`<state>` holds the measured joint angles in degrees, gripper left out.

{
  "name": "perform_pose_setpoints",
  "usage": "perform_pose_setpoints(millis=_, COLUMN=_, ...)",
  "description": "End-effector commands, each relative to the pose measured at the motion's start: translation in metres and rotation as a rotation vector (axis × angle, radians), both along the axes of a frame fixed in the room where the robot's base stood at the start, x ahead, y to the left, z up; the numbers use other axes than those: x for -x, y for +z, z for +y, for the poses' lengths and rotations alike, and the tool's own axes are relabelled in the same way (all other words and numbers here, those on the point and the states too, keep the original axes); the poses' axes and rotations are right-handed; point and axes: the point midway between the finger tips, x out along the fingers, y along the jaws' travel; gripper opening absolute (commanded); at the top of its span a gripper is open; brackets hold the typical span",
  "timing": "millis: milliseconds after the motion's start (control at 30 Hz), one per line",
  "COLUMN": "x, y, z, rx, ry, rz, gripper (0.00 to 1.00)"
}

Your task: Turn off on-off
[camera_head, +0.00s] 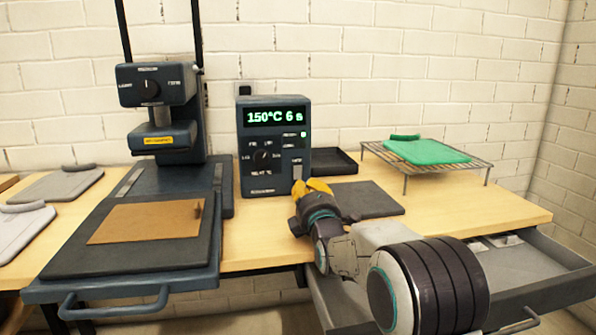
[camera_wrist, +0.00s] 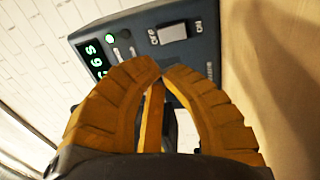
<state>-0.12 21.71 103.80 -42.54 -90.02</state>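The dark control box (camera_head: 275,150) stands on the table, its lit display (camera_head: 275,117) reading 150°C 6 s. A small green light (camera_head: 303,134) glows on its front; it also shows in the wrist view (camera_wrist: 109,38). A pale rocker switch (camera_head: 297,170) sits at the box's lower right; the wrist view shows it as a grey block (camera_wrist: 172,32), its small labels too blurred to read surely. My gripper (camera_head: 314,187) has yellow fingers whose tips (camera_wrist: 162,69) meet with nothing between them. They are in front of the box's lower right, near the switch; contact is not visible.
A heat press (camera_head: 160,115) stands left, a brown sheet (camera_head: 150,221) on its pulled-out lower plate. A dark mat (camera_head: 368,200) and black tray (camera_head: 330,162) lie right of the box. A green item (camera_head: 427,151) rests on a wire rack (camera_head: 480,163). An open drawer (camera_head: 535,264) juts out below.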

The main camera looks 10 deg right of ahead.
Motion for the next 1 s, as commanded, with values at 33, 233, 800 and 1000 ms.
perform_pose_setpoints(millis=33, x=-0.008, y=0.000, z=0.000, rx=0.000, ry=0.000, rz=-0.001, gripper=0.00)
perform_pose_setpoints(millis=233, x=-0.035, y=0.004, z=0.000, rx=0.000, ry=0.000, rz=-0.001, gripper=0.00)
perform_pose_setpoints(millis=800, x=-0.088, y=0.011, z=0.000, rx=0.000, ry=0.000, rz=0.000, gripper=0.00)
perform_pose_setpoints(millis=1000, x=-0.094, y=0.011, z=0.000, rx=0.000, ry=0.000, rz=0.001, gripper=0.00)
